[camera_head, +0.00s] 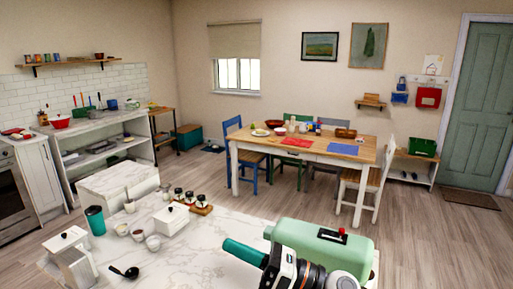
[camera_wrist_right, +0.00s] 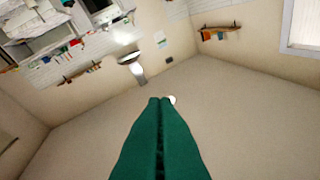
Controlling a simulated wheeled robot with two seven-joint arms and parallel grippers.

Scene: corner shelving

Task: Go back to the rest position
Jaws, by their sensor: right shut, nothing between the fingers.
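My right gripper (camera_head: 228,245) has dark green fingers and is low in the head view, pointing left above the marble counter (camera_head: 205,262). In the right wrist view its fingers (camera_wrist_right: 160,101) are pressed together with nothing between them. That view looks past the fingers to a wall, shelves and a window, tilted. My left gripper is not in view.
A mint-green rounded case (camera_head: 330,245) stands just behind my right wrist. A teal cup (camera_head: 95,220), white canister (camera_head: 171,219), small bowls, jars (camera_head: 198,201) and a black ladle (camera_head: 125,272) stand left. The dining table (camera_head: 330,147) is farther back.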

